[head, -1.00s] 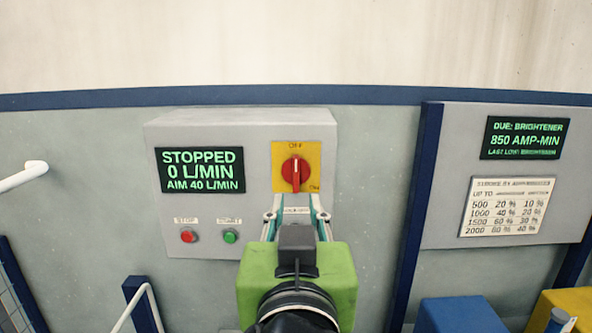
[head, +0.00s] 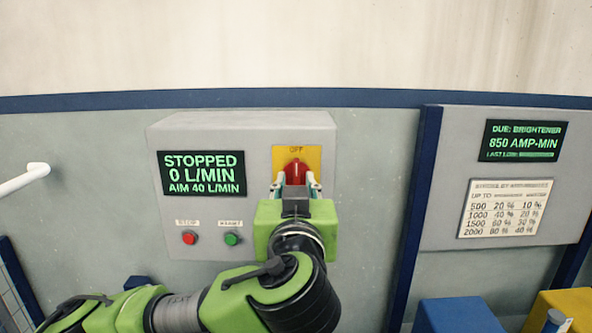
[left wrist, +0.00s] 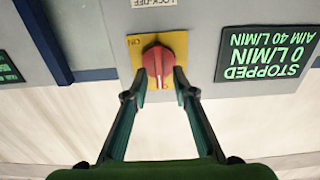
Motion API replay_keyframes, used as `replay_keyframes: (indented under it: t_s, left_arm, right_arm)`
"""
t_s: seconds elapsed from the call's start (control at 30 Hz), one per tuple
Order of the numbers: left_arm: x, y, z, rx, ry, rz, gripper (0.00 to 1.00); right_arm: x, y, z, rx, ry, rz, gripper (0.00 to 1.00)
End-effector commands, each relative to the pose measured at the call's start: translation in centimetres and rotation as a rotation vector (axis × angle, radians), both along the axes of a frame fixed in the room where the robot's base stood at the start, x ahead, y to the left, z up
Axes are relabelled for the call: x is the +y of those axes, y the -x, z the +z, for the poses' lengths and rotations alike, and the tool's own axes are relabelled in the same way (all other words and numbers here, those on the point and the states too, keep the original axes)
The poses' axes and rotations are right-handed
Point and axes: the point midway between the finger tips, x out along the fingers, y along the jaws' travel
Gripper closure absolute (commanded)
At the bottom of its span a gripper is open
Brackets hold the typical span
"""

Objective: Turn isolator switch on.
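The isolator switch is a red rotary knob (head: 293,170) on a yellow plate (head: 312,154), on the right of a grey control box. OFF is printed above it; in the left wrist view the knob (left wrist: 158,62) shows upside down, its handle upright with the pale mark on the OFF side. ON is printed at a corner of the plate. My left gripper (head: 294,181) is at the knob's lower part, its fingertips (left wrist: 161,73) on either side of the handle. The fingers stand apart; whether they touch the handle is unclear. My right gripper is out of view.
The control box (head: 240,125) has a display (head: 203,173) reading STOPPED, 0 L/MIN, AIM 40 L/MIN. Below are a red stop button (head: 189,238) and green start button (head: 232,239). A blue post (head: 420,190) and grey sign panel (head: 450,210) stand to the right.

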Motion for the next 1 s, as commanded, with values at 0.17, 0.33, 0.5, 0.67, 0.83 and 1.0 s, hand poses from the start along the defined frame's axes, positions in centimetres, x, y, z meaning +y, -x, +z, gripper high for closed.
replay_keyframes:
  t_s: [0.17,0.33,0.5,0.67,0.83,1.0]
  left_arm:
    - [0.0,-1.7,0.1,-0.001,-0.001,0.001,0.75]
    - [-0.1,-2.0,0.0,-0.001,0.001,-0.002,0.75]
    - [-0.1,-2.0,0.0,-0.002,0.001,-0.002,0.75]
    - [-0.1,-2.0,0.0,-0.002,0.0,-0.002,1.0]
    - [-0.1,-2.0,0.0,-0.002,-0.001,-0.002,1.0]
    - [-0.1,-2.0,-0.2,-0.001,-0.017,-0.002,1.0]
  right_arm:
    - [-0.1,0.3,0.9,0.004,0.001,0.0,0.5]
    - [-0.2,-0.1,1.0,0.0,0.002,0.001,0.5]
    - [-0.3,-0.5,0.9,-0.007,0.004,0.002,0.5]
    - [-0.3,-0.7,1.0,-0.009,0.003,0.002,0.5]
    - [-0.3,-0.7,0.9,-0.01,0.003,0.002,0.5]
    - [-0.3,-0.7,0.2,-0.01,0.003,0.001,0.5]
